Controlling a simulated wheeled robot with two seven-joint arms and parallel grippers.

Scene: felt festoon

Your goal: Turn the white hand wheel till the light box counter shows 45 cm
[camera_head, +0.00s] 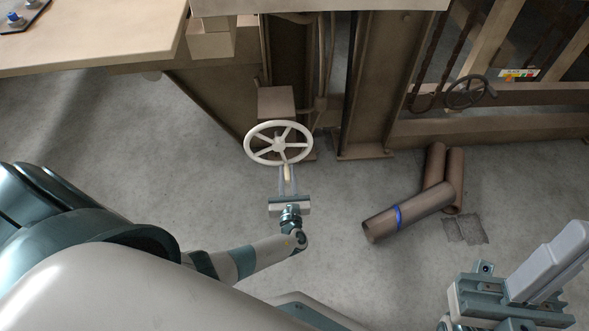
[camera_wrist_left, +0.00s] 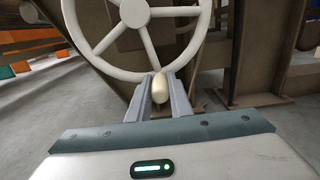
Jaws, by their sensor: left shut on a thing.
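The white hand wheel (camera_head: 279,143) with several spokes stands on a brown metal frame in the middle of the head view. It also fills the top of the left wrist view (camera_wrist_left: 147,72). A cream handle (camera_wrist_left: 160,88) sticks out at its lower rim. My left gripper (camera_head: 288,173) is shut on this handle, with one finger on each side; the fingers also show in the left wrist view (camera_wrist_left: 160,92). My right gripper (camera_head: 530,285) is at the lower right of the head view, away from the wheel; its jaw gap cannot be made out. I cannot make out the light box counter.
A dark hand wheel (camera_head: 469,92) is on the frame at the right, near a small coloured label (camera_head: 519,74). Brown pipes (camera_head: 408,213), one with a blue band, lie on the floor right of my left gripper. A table (camera_head: 95,35) is at upper left.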

